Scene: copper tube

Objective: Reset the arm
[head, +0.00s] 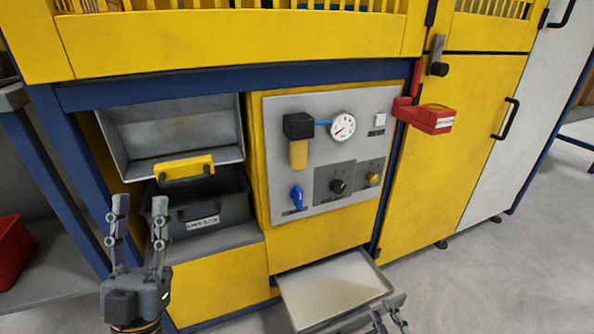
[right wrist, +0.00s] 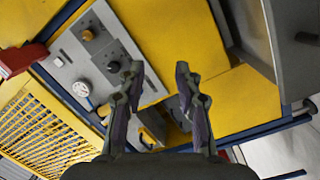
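My left gripper (head: 140,203) is at the lower left of the head view. Its two fingers point up, stand apart and hold nothing; it is in front of the grey bin compartment. My right gripper (head: 390,314) shows only in part at the bottom edge of the head view, by the right side of the pulled-out tray (head: 335,289). In the right wrist view my right gripper (right wrist: 158,72) has its fingers apart with nothing between them.
A yellow cabinet holds a grey control panel (head: 278,165) with a gauge (head: 342,127) and knobs. A tilted-open flap (head: 175,130) hangs above a dark bin (head: 200,208). A red box (head: 430,118) juts out at right. Clear floor (head: 500,270) lies at lower right.

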